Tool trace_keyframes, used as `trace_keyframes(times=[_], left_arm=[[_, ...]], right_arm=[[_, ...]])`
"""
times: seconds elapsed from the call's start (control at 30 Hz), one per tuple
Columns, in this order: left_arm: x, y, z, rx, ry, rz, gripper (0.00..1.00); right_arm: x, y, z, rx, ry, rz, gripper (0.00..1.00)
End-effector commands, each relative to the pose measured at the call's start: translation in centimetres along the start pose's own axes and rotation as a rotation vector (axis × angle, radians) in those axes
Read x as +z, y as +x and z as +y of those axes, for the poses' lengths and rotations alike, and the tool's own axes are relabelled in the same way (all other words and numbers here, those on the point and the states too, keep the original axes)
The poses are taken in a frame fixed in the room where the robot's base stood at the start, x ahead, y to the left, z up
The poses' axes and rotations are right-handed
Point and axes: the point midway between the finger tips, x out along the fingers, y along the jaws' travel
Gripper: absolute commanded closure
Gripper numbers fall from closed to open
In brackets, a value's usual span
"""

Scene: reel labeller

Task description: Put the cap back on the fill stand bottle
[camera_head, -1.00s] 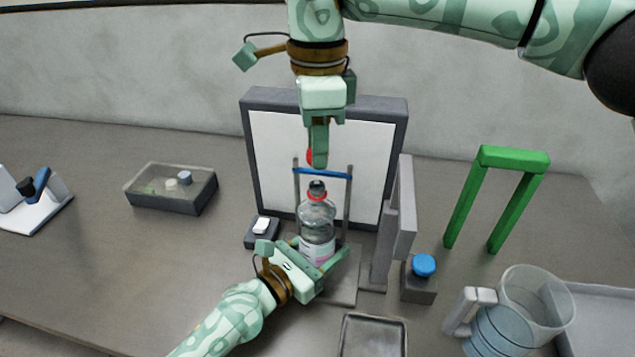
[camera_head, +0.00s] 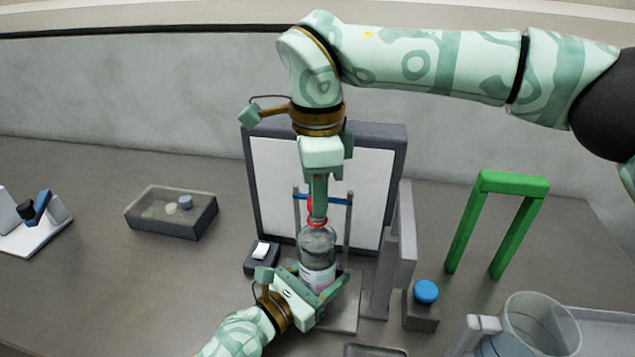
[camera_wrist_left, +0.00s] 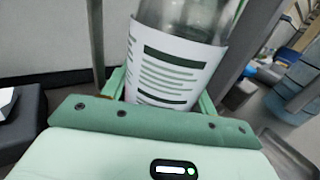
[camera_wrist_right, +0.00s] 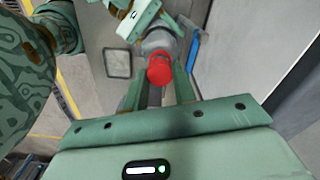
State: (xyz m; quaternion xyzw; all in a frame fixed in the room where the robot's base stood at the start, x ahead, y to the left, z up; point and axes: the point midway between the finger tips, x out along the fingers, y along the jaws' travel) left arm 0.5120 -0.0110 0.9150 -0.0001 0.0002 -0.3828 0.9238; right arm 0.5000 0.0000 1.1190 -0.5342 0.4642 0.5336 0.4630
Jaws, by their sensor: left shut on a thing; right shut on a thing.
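The clear bottle (camera_head: 318,246) stands upright on the grey fill stand (camera_head: 345,315), with a red ring at its neck. My left gripper (camera_head: 318,290) is shut on its lower, labelled part; the label (camera_wrist_left: 170,75) fills the left wrist view between the fingers. My right gripper (camera_head: 318,212) points straight down over the bottle's mouth, shut on the red cap (camera_wrist_right: 160,68). In the head view the fingers hide most of the cap and the mouth. The cap is at the neck's top; I cannot tell whether it touches.
A white panel (camera_head: 275,185) in a dark frame stands behind the bottle. A blue bar (camera_head: 340,202) on posts is close behind the neck. A grey upright (camera_head: 400,250), a blue-topped block (camera_head: 426,291), a green arch (camera_head: 513,183) and a clear jug (camera_head: 540,325) stand to the right.

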Motion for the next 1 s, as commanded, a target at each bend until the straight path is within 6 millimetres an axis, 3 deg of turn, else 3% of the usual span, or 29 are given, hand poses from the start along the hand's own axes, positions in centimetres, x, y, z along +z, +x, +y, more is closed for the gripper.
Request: trace_keyframes(times=[1.0], left_arm=[[-0.03,-0.01,0.02,0.000,0.001,0.001,0.83]], right_arm=[[-0.01,1.23,-0.02,0.000,0.000,-0.001,0.94]])
